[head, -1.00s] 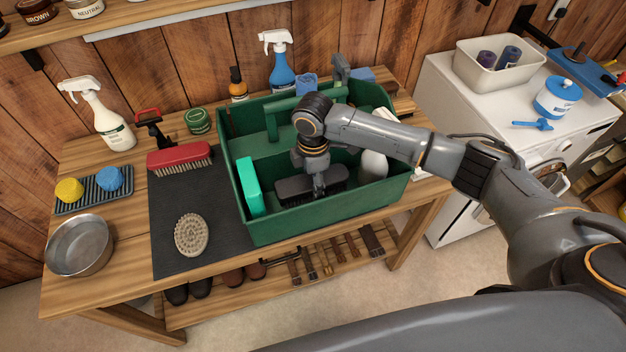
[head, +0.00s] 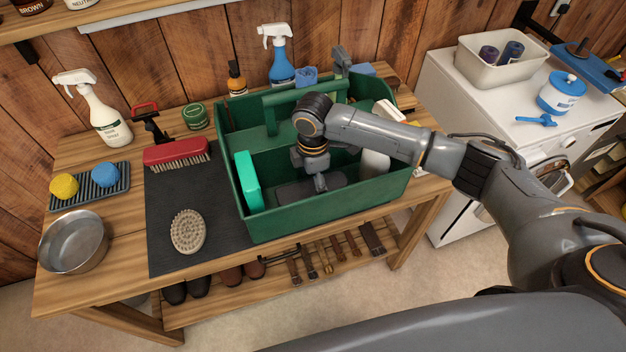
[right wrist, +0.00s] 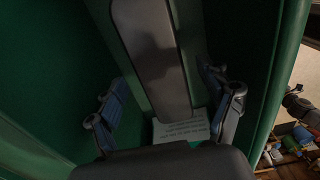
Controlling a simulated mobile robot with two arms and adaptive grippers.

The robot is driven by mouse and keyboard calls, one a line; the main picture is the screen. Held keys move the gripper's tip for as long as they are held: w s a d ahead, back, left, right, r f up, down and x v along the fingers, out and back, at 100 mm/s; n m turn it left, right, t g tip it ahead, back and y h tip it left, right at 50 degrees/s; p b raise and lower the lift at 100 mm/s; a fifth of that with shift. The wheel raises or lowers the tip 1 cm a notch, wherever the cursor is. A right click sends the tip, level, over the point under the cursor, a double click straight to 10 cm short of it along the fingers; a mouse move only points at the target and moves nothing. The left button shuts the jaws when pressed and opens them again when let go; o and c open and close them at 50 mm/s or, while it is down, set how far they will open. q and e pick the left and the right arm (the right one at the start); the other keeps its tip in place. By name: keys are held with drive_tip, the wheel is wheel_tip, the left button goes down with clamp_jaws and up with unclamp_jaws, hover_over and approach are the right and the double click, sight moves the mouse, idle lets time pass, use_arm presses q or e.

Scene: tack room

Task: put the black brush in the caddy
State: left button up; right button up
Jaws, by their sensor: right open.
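The green caddy (head: 325,216) stands on the workbench, partly on a dark mat. The black brush (head: 292,191) lies low inside its front compartment, partly hidden by my right gripper (head: 320,184). In the right wrist view the brush's smooth dark back (right wrist: 150,48) runs between the spread fingers of my right gripper (right wrist: 170,108). The gripper is open, reaching down into the caddy just over the brush. My left gripper is not in view.
The caddy also holds a teal block (head: 247,180) and a white bottle (head: 374,163). A red brush (head: 176,153), an oval brush (head: 187,231) and a metal bowl (head: 74,242) are to the left. A washing machine (head: 480,118) stands at the right.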

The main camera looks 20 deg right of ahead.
drive_tip(key=shift+r, duration=0.1)
wheel_tip(320, 180, up, 12)
idle(0.5)
